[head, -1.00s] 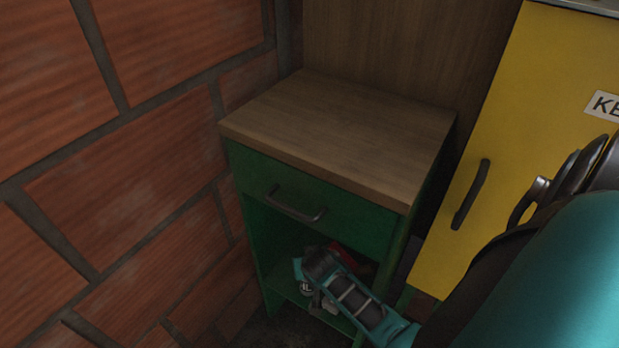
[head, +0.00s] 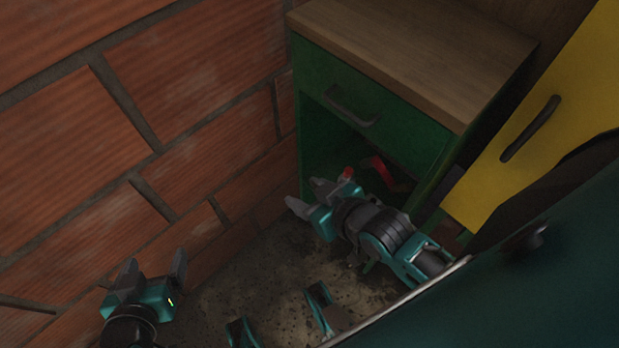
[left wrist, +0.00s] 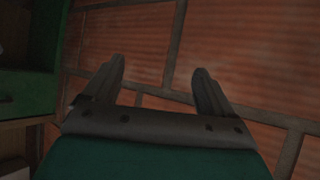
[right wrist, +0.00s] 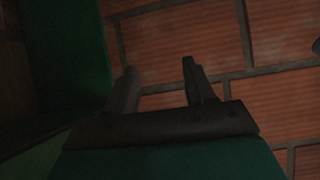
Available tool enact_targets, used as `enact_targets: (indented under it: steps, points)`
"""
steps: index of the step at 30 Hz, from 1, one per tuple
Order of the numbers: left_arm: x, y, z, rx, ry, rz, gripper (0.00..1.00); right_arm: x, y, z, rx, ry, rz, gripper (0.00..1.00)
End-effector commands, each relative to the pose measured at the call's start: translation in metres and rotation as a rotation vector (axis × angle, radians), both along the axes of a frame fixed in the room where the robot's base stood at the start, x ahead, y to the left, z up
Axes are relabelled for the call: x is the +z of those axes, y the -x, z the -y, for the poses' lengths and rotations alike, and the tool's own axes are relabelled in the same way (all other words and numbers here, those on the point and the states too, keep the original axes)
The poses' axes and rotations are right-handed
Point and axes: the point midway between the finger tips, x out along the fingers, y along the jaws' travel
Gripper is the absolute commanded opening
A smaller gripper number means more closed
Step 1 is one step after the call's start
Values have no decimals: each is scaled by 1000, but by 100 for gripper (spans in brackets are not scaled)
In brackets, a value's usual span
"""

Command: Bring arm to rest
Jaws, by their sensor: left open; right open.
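My left gripper (head: 156,266) is at the lower left of the head view, near the brick wall, with its fingers apart and nothing between them. It also shows open and empty in the left wrist view (left wrist: 160,76). My right gripper (head: 306,194) is in front of the green cabinet's open lower part, pointing left toward the brick wall. Its fingers are apart and empty, as the right wrist view (right wrist: 160,72) also shows. My right arm hides part of the cabinet's lower opening.
The green cabinet (head: 411,127) has a wooden top (head: 420,50) and a shut drawer with a dark handle. A red object (head: 381,170) shows inside its lower part. A brick wall (head: 190,110) stands close on the left. A yellow door (head: 560,125) is at the right.

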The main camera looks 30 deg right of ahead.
Motion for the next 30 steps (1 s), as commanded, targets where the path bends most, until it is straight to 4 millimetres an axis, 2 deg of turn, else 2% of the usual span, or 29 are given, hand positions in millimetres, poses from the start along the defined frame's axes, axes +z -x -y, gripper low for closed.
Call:
enact_targets:
  steps: [6, 10, 13, 17, 30]
  points:
    - [7, -1, 0, -1, 0, 7, 85, 2, 0, 1, -3, 1, -2, 54]
    - [32, -2, -3, 0, -7, 18, 85, 19, 3, 7, -13, 12, -6, 54]
    - [33, 7, -18, 18, -38, -1, 85, 32, 7, 15, -27, 26, -8, 54]
    - [43, 11, -25, 30, -51, -1, 85, 42, 11, 23, -39, 42, -8, 54]
    - [45, 14, -29, 37, -57, 0, 85, 43, 14, 28, -45, 51, -7, 54]
